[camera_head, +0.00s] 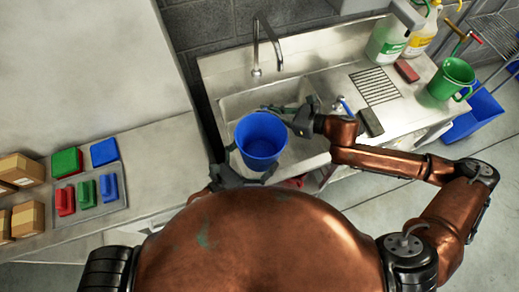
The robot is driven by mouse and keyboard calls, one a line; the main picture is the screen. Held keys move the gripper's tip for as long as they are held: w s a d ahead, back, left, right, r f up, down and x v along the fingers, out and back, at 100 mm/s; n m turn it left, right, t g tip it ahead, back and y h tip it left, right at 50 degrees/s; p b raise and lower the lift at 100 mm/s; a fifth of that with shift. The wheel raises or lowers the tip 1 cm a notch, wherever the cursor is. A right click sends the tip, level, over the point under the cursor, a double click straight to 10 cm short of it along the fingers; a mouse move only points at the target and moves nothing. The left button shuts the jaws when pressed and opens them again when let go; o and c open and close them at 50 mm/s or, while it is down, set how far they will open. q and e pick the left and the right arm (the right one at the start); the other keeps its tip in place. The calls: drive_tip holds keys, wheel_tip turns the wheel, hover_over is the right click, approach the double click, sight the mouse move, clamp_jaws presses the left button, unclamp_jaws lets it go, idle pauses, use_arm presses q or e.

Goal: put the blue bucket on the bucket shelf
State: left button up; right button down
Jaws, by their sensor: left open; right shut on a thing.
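The blue bucket (262,140) is upright and open at the top, over the front left part of the steel sink (237,102). Its inside looks empty. My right gripper (284,112) reaches in from the right and is shut on the bucket at its upper right rim. My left gripper (246,176) is open below the bucket in the picture, its fingers close around the bucket's near side. I cannot tell whether they touch it. A wire shelf (490,30) stands at the far right; I cannot tell whether it is the bucket shelf.
A faucet (256,68) rises behind the sink. A green pitcher (452,78), a dark sponge block (370,122), a red block (407,71) and bottles (388,42) stand on the right counter. A blue bin (474,116) is beyond. A tray (88,214) with coloured brushes lies left.

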use_arm(q)
drive_tip(key=shift+c, duration=0.3)
drive_tip(key=c, duration=0.8)
drive_tip(key=shift+c, duration=0.5)
use_arm(e)
drive_tip(key=c, duration=2.1)
unclamp_jaws()
use_arm(q)
drive_tip(key=shift+c, duration=1.3)
use_arm(e)
drive_tip(key=shift+o, duration=1)
drive_tip(key=shift+s+a, duration=0.1)
use_arm(q)
drive_tip(key=shift+r, duration=0.1)
use_arm(e)
drive_tip(key=shift+s, duration=0.1)
